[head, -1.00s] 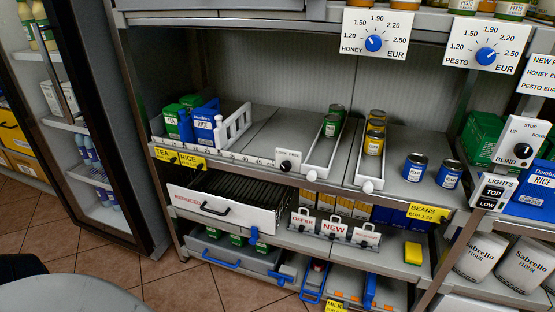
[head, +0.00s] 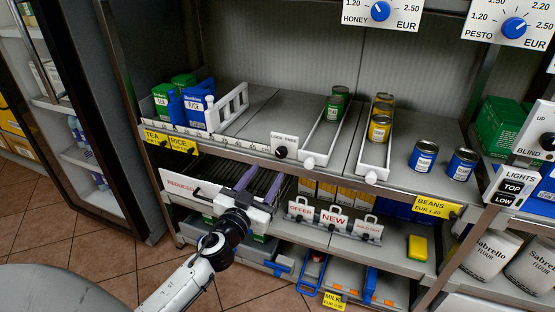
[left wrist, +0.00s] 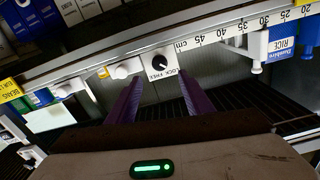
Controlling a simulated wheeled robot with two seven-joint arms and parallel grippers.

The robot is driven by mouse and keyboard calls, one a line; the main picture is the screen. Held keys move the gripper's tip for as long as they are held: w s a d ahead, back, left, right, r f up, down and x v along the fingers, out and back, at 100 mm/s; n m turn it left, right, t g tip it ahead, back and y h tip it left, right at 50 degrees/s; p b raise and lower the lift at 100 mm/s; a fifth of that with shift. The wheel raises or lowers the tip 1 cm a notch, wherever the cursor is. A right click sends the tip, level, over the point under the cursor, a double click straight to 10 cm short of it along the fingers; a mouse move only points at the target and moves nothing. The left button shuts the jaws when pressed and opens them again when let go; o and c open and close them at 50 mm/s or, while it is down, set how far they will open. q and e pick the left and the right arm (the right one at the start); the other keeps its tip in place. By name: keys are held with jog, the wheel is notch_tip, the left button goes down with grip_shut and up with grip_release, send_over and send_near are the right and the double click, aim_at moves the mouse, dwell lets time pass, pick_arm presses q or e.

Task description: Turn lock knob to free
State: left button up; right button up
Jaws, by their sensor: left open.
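The lock knob (head: 281,152) is a small black dial on a white plate marked LOCK and FREE, on the shelf's front edge. It also shows in the left wrist view (left wrist: 160,62), where the plate appears upside down. Which word the knob points to is too small to tell. My left gripper (head: 262,178) is open and empty, its purple fingers in front of the shelf edge, below and left of the knob in the head view. In the left wrist view its fingers (left wrist: 158,80) stand apart on either side of the knob plate, not touching it. My right gripper is not in view.
A centimetre scale (left wrist: 225,32) runs along the shelf edge beside the knob. A white divider (head: 234,105) and tea and rice boxes stand left of it. White-knobbed can trays (head: 309,159) lie to its right. The REDUCED drawer (head: 180,190) and OFFER/NEW signs (head: 333,218) are below.

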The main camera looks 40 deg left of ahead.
aim_at(280, 154)
pick_arm(q)
jog(key=x, duration=0.9)
jog(key=shift+w, duration=0.15)
jog(key=shift+c, duration=0.2)
jog(key=c, duration=1)
